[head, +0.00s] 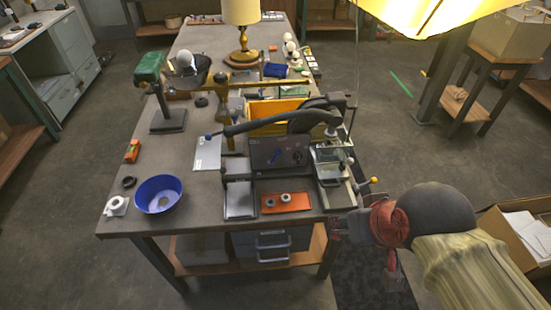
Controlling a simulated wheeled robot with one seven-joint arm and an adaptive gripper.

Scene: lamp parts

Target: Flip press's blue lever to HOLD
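The press (283,150) stands near the front right of the workbench, with a dark front panel and a long black arm reaching left to a small blue tip (209,137). A small blue lever (297,157) shows on the right part of the front panel. Any HOLD marking is too small to read. My gripper (338,228) is at the front right corner of the bench, below and to the right of the panel, apart from the blue lever. Its fingers are small and partly lost against the bench edge, so their opening cannot be told.
An orange tray (265,207) with small rings lies before the press, beside a grey tray (239,200). A clear-topped fixture (333,168) with a yellow knob (374,180) stands right of the press. A blue bowl (158,194) sits front left. A lit yellow shade (430,12) hangs above right.

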